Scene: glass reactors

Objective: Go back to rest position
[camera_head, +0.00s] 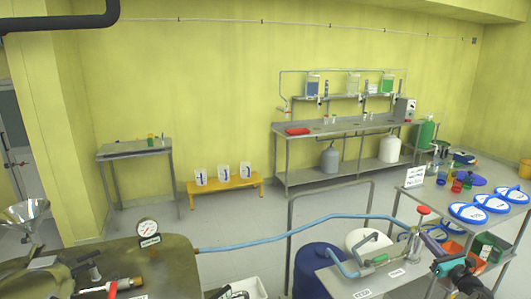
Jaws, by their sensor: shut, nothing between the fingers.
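My arm comes in at the lower right, dark with teal parts. My gripper (428,240) is at its upper left end, small and partly blended with the fittings behind it. It is shut and I see nothing held in it. In the picture it lies just beside a metal fitting with a red knob (423,210) on the right-hand bench. Whether it touches that fitting, I cannot tell.
A blue hose (310,218) runs from the brown vessel (180,262) with a gauge (148,232) to the bench fittings. Blue-white round lids (468,212) and small coloured containers stand on the right table. Blue (312,262) and white drums stand below. Open floor lies behind.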

